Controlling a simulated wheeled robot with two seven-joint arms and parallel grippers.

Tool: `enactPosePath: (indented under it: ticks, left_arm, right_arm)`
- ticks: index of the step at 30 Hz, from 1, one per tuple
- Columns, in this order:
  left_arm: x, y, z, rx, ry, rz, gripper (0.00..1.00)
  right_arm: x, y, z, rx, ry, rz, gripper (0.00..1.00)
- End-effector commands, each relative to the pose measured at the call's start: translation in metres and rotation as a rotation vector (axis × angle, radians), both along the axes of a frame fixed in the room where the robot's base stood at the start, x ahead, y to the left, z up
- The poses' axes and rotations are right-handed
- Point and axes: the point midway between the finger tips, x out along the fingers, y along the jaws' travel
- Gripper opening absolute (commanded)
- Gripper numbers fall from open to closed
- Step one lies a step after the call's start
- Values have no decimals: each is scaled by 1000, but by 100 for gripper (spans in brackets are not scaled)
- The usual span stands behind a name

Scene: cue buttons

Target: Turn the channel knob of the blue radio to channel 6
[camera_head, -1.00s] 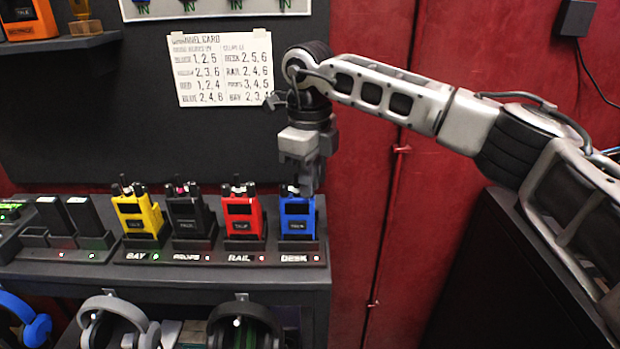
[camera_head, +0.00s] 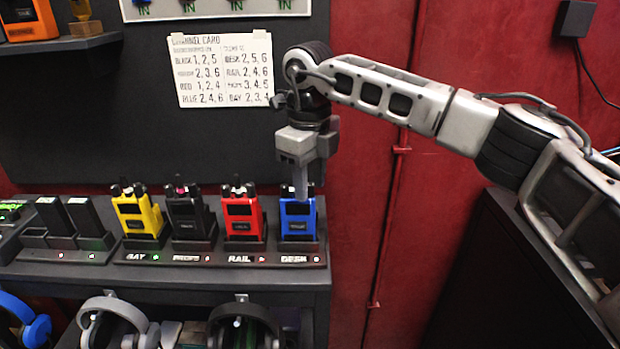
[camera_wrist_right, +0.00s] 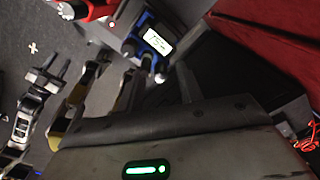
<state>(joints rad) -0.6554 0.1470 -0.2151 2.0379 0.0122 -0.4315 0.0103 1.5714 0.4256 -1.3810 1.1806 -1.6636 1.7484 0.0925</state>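The blue radio (camera_head: 298,222) stands upright in the rightmost charger slot, above the label DESK. Its knobs are mostly hidden by my gripper in the head view. The blue radio (camera_wrist_right: 149,33) also shows in the right wrist view, with a white label and round knobs at its top end. My right gripper (camera_head: 300,198) points down just over the radio's top. What looks like my left gripper (camera_wrist_right: 45,78) shows small at the wrist view's left.
A red radio (camera_head: 242,222), a black radio (camera_head: 190,222) and a yellow radio (camera_head: 138,218) stand close by on the left in the charger row (camera_head: 160,272). A channel card (camera_head: 222,70) hangs on the dark board behind. Headphones hang below. Right of the shelf is a red wall.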

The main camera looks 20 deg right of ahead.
Motion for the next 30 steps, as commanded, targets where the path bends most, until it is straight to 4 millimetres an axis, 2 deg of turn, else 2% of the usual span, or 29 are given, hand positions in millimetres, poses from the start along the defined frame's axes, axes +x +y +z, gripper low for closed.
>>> enactPosePath:
  ticks: [7, 11, 14, 24, 30]
  left_arm:
    - [-2, 0, -2, 0, 4, 0, 36]
    - [-4, 0, -5, 0, 9, 0, 36]
    - [-5, 0, -8, 0, 13, 0, 36]
    - [-5, -1, -6, -2, 13, -2, 36]
    - [-4, -1, -3, -1, 8, -3, 36]
  right_arm:
    - [0, 0, 2, 1, -1, 0, 36]
    - [0, 0, 15, 1, -2, 0, 36]
    - [0, 1, 34, 1, -4, 0, 36]
    - [-1, 3, 117, 2, -4, -1, 36]
    - [-2, 3, 149, 0, -1, 0, 36]
